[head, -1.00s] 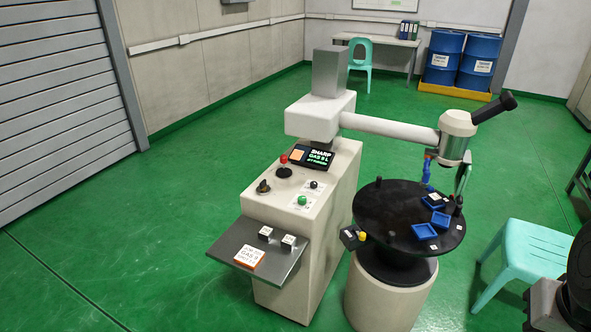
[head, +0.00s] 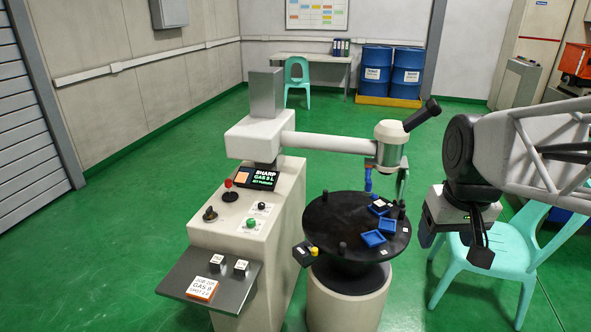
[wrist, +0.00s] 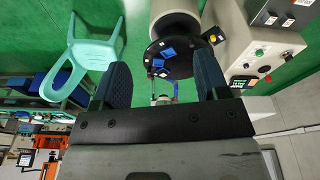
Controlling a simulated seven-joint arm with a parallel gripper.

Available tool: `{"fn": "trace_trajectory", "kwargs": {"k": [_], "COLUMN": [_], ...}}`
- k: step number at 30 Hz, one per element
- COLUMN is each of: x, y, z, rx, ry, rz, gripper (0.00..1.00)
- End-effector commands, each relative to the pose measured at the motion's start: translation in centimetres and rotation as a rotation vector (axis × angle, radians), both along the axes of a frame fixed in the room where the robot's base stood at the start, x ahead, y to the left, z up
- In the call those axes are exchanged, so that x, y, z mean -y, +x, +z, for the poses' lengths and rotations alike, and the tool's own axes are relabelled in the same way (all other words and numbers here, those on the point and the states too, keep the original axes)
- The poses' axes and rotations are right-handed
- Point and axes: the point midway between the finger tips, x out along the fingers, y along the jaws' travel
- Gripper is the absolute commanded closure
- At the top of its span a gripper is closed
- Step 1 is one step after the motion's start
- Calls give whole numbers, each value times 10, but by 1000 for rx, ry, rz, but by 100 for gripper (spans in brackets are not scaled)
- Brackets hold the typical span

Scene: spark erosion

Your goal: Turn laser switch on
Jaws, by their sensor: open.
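A black box with a yellow knob (head: 313,251) sits at the round table's edge. I cannot read which control is the laser switch. My gripper (head: 455,246) is at the right, above the chair and apart from the machine. It is open and empty in the wrist view (wrist: 163,80).
The round black table (head: 330,212) holds blue trays (head: 373,238). The turquoise chair (head: 500,255) is below my arm. A metal shelf (head: 180,282) with two small white-topped blocks (head: 240,266) and an orange-edged sign (head: 202,289) juts from the machine's front. Green floor is free at left.

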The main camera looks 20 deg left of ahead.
Motion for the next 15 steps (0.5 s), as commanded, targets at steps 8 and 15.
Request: {"fn": "trace_trajectory", "kwargs": {"k": [8, 15], "x": [-35, -69], "y": [58, 105], "z": [11, 16], "rx": [-17, -30], "ry": [-13, -24], "rz": [116, 214], "gripper": [32, 32]}}
